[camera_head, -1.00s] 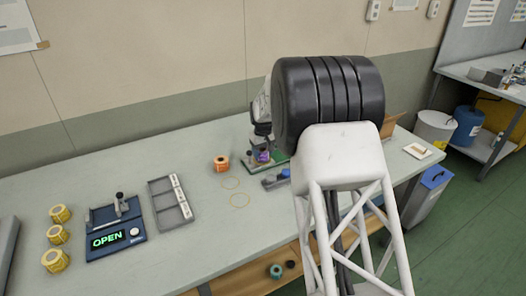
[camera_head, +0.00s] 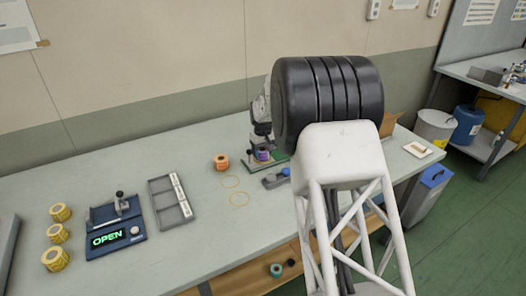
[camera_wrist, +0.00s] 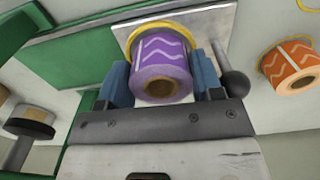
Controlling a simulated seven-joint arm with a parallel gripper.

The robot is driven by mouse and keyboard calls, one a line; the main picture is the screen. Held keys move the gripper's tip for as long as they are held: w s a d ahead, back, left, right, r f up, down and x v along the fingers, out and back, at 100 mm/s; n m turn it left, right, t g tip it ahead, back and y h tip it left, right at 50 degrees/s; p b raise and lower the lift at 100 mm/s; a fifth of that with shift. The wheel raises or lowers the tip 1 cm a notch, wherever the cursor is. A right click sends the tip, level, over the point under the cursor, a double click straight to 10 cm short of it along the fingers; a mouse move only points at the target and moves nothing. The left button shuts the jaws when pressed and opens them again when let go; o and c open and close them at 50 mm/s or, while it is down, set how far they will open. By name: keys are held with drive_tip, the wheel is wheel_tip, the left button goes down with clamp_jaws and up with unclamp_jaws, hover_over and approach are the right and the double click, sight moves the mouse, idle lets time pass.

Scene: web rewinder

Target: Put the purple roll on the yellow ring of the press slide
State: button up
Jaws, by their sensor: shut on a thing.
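The purple roll (camera_wrist: 162,68) with white zigzag lines sits between the two blue fingers of my gripper (camera_wrist: 163,88) in the wrist view. My gripper is shut on it. The roll's open core faces the camera. Behind the roll, part of the yellow ring (camera_wrist: 150,27) shows on the grey metal plate of the press slide (camera_wrist: 212,24); the roll hides the rest. I cannot tell whether the roll touches the plate. In the head view the purple roll (camera_head: 263,155) is small, at the green-based press, below my gripper (camera_head: 262,141).
An orange roll (camera_head: 221,162) stands left of the press, near two thin yellow rings on the table (camera_head: 110,172). A black ball knob (camera_wrist: 234,83) is close to the right finger. A dark cylinder (camera_wrist: 30,122) is at left. Several yellow rolls (camera_head: 57,234) stand far left.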

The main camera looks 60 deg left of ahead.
drive_tip(key=shift+f, duration=0.1)
idle(0.3)
drive_tip(key=o, duration=0.9)
drive_tip(key=shift+s, duration=0.1)
drive_tip(key=shift+c, duration=0.8)
